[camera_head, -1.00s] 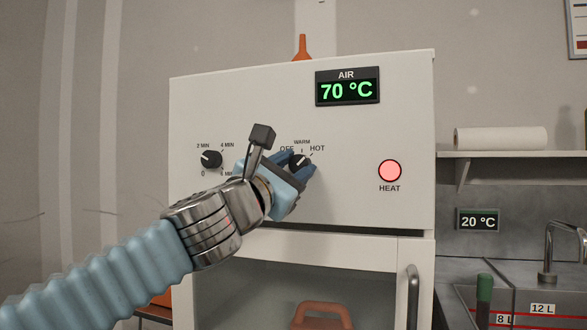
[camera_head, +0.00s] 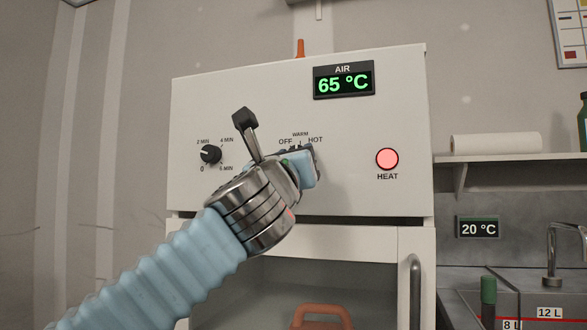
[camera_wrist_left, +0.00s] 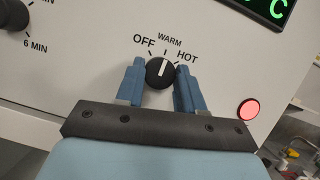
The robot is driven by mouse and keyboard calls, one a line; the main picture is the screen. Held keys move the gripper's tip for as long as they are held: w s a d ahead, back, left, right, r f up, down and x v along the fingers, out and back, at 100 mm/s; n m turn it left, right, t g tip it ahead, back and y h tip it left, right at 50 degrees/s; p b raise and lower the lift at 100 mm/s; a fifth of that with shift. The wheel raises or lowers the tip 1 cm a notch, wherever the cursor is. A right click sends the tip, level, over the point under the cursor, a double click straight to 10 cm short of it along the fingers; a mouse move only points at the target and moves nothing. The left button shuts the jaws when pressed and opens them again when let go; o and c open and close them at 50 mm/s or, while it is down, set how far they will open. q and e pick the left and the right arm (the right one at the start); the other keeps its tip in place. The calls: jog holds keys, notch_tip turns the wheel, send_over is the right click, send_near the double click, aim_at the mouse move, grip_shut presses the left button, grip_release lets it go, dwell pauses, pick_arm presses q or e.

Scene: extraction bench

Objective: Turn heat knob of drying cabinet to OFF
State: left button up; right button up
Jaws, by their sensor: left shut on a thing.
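The drying cabinet (camera_head: 240,110) is a white box with a sloped front panel. Its black heat knob (camera_wrist_left: 160,72) has a white pointer and is marked OFF, WARM and HOT; in the left wrist view the pointer is at about WARM. My left gripper (camera_wrist_left: 161,84) has its two blue fingers on either side of the knob and is shut on it. In the head view my left gripper (camera_head: 298,152) hides most of the knob. The AIR display (camera_head: 344,83) reads 65 °C, and the HEAT lamp (camera_head: 387,159) is lit red. My right gripper is not in view.
A black timer knob (camera_head: 210,155) sits left of the heat knob on the same panel. Below is a cabinet door with a vertical handle (camera_head: 415,290). At right are a shelf with a white roll (camera_head: 495,143), a 20 °C display (camera_head: 478,228) and a sink tap (camera_head: 552,255).

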pick_arm(q)
jog(key=shift+d+r+n+g+y+p, duration=0.1)
jog(key=shift+n+g+y+p, duration=0.15)
jog(key=shift+n+y, duration=1.25)
jog(key=shift+d+f+n+g+y+p, duration=0.15)
jog(key=shift+n+y, duration=0.3)
jog(key=shift+n, duration=2.2)
jog(key=shift+r+n+g+y+p, duration=0.25)
jog(key=shift+n+y, duration=0.7)
jog(key=shift+n, duration=1.1)
jog(key=shift+f, duration=0.1)
jog(key=o, duration=1)
jog(key=shift+o, duration=0.2)
